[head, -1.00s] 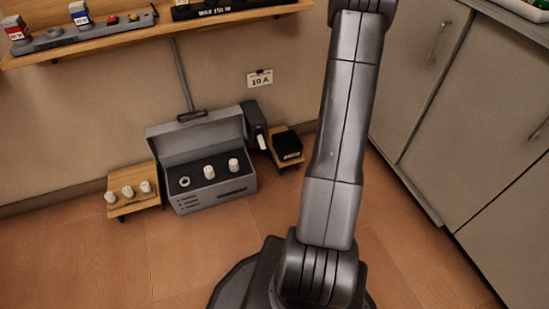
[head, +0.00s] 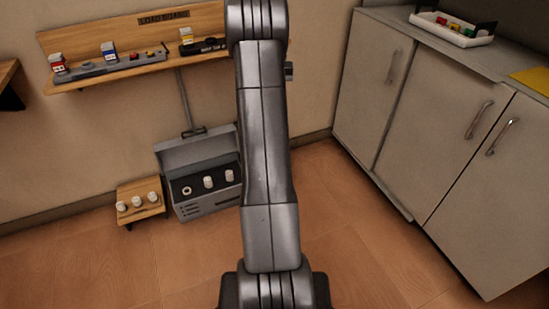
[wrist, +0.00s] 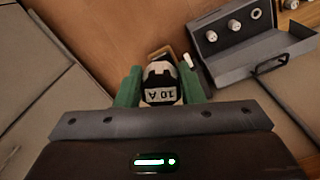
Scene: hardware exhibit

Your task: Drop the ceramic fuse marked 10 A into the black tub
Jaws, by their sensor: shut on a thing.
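In the wrist view, my gripper (wrist: 160,88) has its green fingers shut on a pale fuse (wrist: 160,97) with an upside-down 10 A marking. Behind the fuse, a dark shape, apparently the black tub (wrist: 159,66), shows in part on a small wooden stand (wrist: 160,50). The fuse hides much of it, and I cannot tell the gap between them. In the head view, my arm hides the fuse, the gripper and the tub.
A grey open box (head: 208,207) holds two white fuses and a ring-shaped socket; it also shows in the wrist view (wrist: 250,57). A wooden stand (head: 139,213) with white fuses is left of it. Above is a wooden shelf (head: 100,80). Cabinets (head: 430,140) stand at right; open floor lies between.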

